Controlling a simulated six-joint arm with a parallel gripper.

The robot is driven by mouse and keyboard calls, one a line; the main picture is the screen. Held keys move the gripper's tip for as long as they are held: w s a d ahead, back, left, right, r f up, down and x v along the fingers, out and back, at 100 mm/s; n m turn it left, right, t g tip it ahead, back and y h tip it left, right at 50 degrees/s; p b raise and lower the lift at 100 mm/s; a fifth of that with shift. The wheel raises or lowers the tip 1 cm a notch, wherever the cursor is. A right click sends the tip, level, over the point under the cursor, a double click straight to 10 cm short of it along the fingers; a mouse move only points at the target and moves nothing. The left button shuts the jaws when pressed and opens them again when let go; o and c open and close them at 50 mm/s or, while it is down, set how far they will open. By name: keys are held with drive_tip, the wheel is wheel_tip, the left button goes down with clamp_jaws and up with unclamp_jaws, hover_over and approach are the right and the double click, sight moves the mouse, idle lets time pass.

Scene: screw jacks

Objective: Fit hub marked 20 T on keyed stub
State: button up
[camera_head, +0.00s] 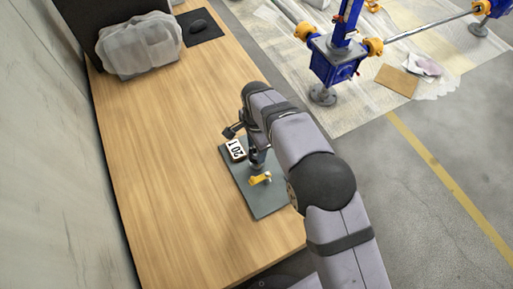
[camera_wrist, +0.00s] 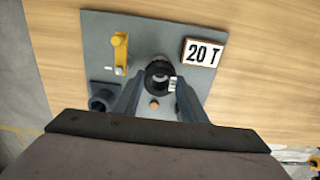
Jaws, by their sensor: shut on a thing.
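A white plate reading 20 T (camera_head: 236,149) stands at the left of the grey board; it also shows in the wrist view (camera_wrist: 203,53). My gripper (camera_wrist: 157,80) points down over the board, its two grey fingers shut on a dark round hub (camera_wrist: 157,67) with a small white label, close beside the 20 T plate. I cannot tell whether the hub is around a stub or above it; no keyed stub shows clearly.
The grey board (camera_head: 265,203) lies on a wooden table (camera_head: 170,130). A yellow lever (camera_wrist: 120,48) stands on it, and a small brown disc (camera_wrist: 154,104) is near my fingers. A wrapped bundle (camera_head: 137,46) and a black mat (camera_head: 200,27) are far off. Much of the table's left is clear.

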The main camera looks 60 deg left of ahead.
drive_tip(key=shift+f+b, duration=1.35)
drive_tip(key=shift+f, duration=0.8)
drive_tip(key=o, duration=1.3)
drive_tip(key=shift+o, duration=0.2)
drive_tip(key=shift+r+b, duration=1.05)
drive_tip(key=shift+r, duration=2.7)
